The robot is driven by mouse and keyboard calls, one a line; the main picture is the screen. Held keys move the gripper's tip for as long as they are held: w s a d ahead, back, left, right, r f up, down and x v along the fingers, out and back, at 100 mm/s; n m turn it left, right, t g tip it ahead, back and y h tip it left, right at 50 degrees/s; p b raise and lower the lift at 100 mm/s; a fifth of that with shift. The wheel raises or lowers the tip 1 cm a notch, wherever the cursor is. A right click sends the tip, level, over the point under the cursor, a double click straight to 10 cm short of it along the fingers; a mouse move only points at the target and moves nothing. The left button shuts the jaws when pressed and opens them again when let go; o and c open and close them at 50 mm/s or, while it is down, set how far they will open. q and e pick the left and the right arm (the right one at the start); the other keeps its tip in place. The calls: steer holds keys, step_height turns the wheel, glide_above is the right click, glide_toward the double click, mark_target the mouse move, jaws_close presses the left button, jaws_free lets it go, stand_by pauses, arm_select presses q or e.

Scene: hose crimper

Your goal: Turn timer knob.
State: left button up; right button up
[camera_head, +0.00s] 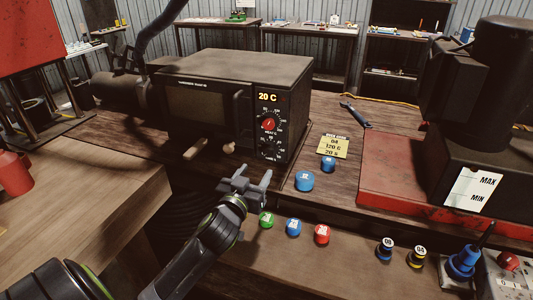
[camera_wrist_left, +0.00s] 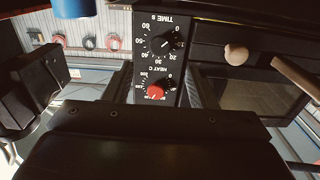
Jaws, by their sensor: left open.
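The timer knob (camera_wrist_left: 163,45) is a black dial under the marking TIME S, seen upside down in the left wrist view. It sits low on the oven's control panel, dim in the head view (camera_head: 268,154). The red heat knob (camera_head: 269,124) is above it on the panel, and it also shows in the left wrist view (camera_wrist_left: 155,92). The panel display reads 20 C. My left gripper (camera_head: 247,178) is open and empty, in front of and below the panel, apart from the knobs. My right gripper is not in view.
Green (camera_head: 267,219), blue (camera_head: 294,227) and red (camera_head: 322,234) buttons line the bench front. A yellow note (camera_head: 333,147), blue caps (camera_head: 304,181) and a wrench (camera_head: 355,115) lie right of the oven.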

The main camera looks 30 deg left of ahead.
mark_target(267, 153)
arm_select(q)
steer(key=p+x, duration=0.1)
steer(key=x, duration=0.8)
steer(key=shift+a, duration=0.1)
steer(key=c, duration=1)
